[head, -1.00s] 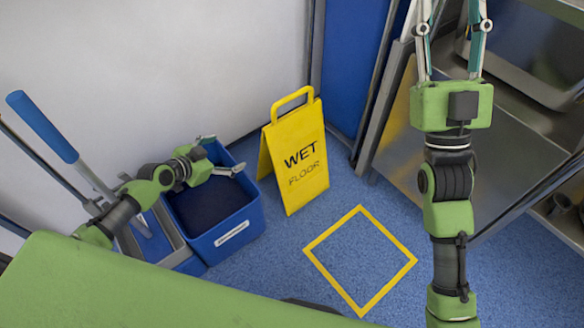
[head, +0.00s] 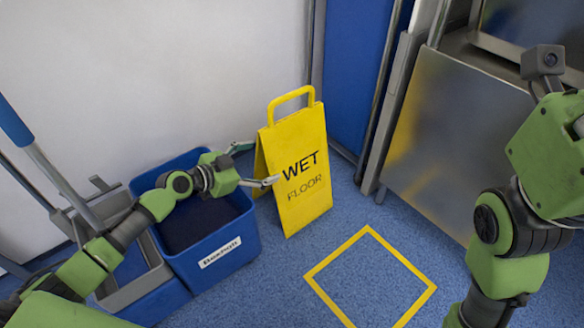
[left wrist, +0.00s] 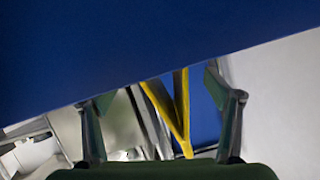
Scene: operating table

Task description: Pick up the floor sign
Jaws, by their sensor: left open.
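The yellow floor sign (head: 300,195) stands upright on the blue floor, its "WET FLOOR" panel facing me and a loop handle on top. My left gripper (head: 256,165) is open at its left edge. One finger overlaps the front panel's left edge; the other is further back, left of the sign. Contact cannot be told. In the left wrist view, the sign's yellow panels (left wrist: 183,110) show edge-on as a V between the open fingers (left wrist: 165,108). My right arm is at the right; its fingers are out of view.
A blue bucket (head: 243,243) stands left of the sign under my left arm, beside a cart with a blue-handled pole (head: 14,122). A yellow square outline (head: 318,287) marks clear floor in front. Metal furniture (head: 450,135) stands at the right.

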